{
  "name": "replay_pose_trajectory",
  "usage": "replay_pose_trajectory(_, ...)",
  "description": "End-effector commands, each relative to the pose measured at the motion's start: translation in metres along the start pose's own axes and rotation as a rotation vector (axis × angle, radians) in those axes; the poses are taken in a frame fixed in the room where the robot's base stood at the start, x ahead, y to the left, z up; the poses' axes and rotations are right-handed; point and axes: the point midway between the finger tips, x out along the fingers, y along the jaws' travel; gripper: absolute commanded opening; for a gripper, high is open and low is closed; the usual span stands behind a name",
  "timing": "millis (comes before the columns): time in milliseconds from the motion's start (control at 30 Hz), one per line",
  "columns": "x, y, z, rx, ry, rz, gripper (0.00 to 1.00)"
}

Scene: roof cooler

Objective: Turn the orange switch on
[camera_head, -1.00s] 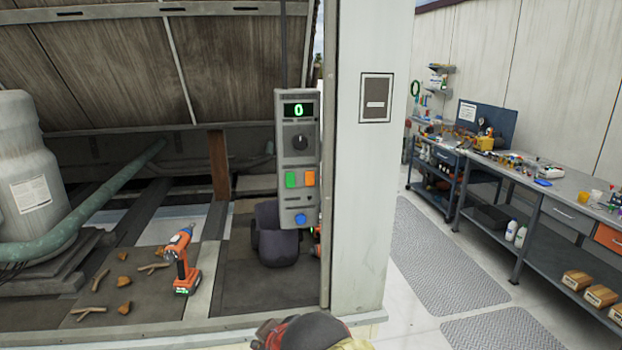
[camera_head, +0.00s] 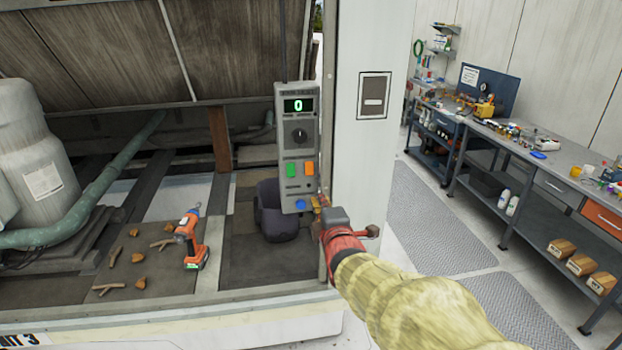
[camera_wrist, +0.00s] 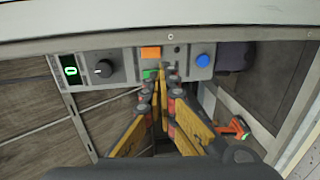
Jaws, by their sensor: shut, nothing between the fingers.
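A grey control box (camera_head: 299,220) hangs beside the white post, with a green "0" display, a black knob, a green switch (camera_head: 291,170) and an orange switch (camera_head: 309,168) side by side, and a blue button below. In the wrist view the orange switch (camera_wrist: 151,53) is clear of the fingers. The green switch (camera_wrist: 150,74) is partly hidden beside the fingertips. My gripper (camera_wrist: 167,78) is shut and empty, its tips in front of the box between the switches and the blue button. In the head view my gripper (camera_head: 320,202) is at the box's lower right; contact cannot be told.
The white post (camera_head: 360,160) stands just right of the box. A workbench (camera_head: 530,160) stands at the right.

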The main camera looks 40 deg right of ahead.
Motion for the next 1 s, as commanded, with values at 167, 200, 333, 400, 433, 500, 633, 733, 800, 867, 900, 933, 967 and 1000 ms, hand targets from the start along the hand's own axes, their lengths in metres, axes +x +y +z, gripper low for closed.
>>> replay_pose_trajectory(167,0.007,0.0,0.0,0.001,0.001,-0.001,0.0)
replay_pose_trajectory(200,0.011,0.0,0.0,0.001,0.001,-0.002,0.0)
replay_pose_trajectory(333,0.028,-0.001,0.0,0.001,0.0,-0.003,0.0)
replay_pose_trajectory(400,0.04,-0.001,0.0,0.002,0.0,-0.003,0.0)
replay_pose_trajectory(433,0.044,-0.001,0.0,0.002,0.0,-0.003,0.0)
replay_pose_trajectory(500,0.056,0.0,0.0,0.002,0.0,-0.002,0.0)
replay_pose_trajectory(633,0.077,-0.001,0.0,0.002,0.001,-0.003,0.0)
replay_pose_trajectory(733,0.093,-0.001,0.0,0.002,0.001,-0.003,0.0)
replay_pose_trajectory(800,0.104,-0.001,0.0,0.002,0.001,-0.003,0.0)
replay_pose_trajectory(867,0.113,-0.001,0.0,0.002,0.0,-0.002,0.0)
replay_pose_trajectory(900,0.117,-0.001,0.0,0.002,0.0,-0.003,0.0)
replay_pose_trajectory(933,0.121,-0.001,0.0,0.002,0.0,-0.003,0.0)
replay_pose_trajectory(967,0.124,0.0,0.0,0.002,0.0,-0.002,0.0)
replay_pose_trajectory(1000,0.128,0.0,0.0,0.002,0.0,-0.002,0.0)
